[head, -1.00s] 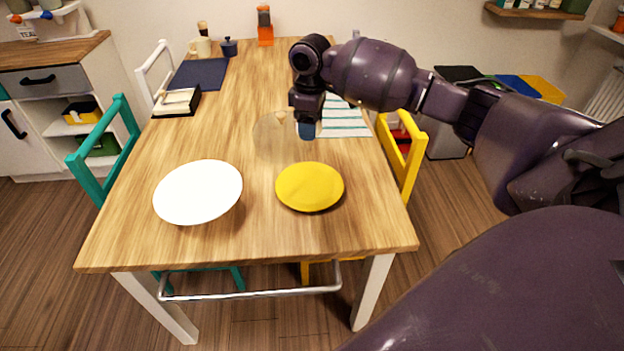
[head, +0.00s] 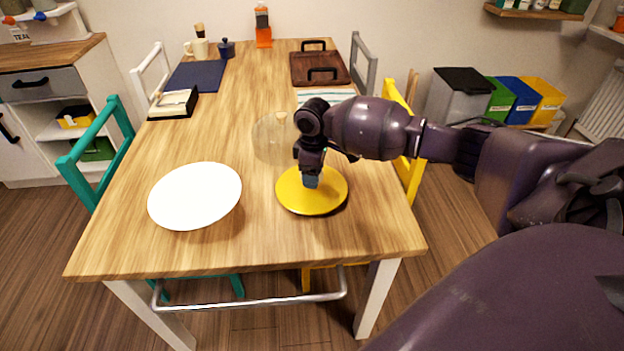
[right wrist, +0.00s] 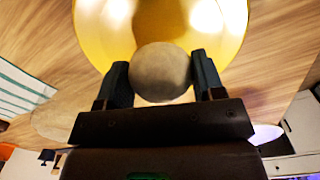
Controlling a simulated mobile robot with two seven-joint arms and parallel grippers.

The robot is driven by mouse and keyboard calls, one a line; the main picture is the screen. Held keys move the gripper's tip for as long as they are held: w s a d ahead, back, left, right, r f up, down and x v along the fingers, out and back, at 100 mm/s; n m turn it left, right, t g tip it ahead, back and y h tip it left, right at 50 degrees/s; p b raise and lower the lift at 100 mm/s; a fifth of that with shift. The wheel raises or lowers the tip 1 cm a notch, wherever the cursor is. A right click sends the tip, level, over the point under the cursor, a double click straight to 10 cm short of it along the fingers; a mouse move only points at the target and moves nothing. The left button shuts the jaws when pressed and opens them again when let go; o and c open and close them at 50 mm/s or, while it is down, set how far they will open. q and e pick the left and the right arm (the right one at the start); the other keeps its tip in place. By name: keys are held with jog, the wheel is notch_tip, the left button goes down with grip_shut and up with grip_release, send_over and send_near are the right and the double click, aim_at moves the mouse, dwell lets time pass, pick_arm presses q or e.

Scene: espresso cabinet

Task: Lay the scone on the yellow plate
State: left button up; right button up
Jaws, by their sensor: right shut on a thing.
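The yellow plate (head: 312,205) lies on the near right part of the wooden table. My right gripper (head: 311,182) is over this plate, pointing down. In the right wrist view my right gripper (right wrist: 163,80) is shut on the scone (right wrist: 160,72), a round brownish piece between the two fingers. The yellow plate (right wrist: 97,40) fills the top of that view behind the scone. I cannot tell whether the scone touches the plate. In the head view the scone is hidden by the gripper. My left gripper is not in view.
A white plate (head: 195,196) lies left of the yellow plate. A clear glass dome (head: 272,140) stands just behind the gripper. A striped cloth (head: 322,97) and a brown bag (head: 320,69) lie farther back. The near table edge is clear.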

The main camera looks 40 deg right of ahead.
notch_tip(320, 180, down, 2)
jog(key=shift+f, duration=0.3)
jog(key=shift+r, duration=0.15)
jog(key=shift+f, duration=0.2)
jog(key=o, duration=0.9)
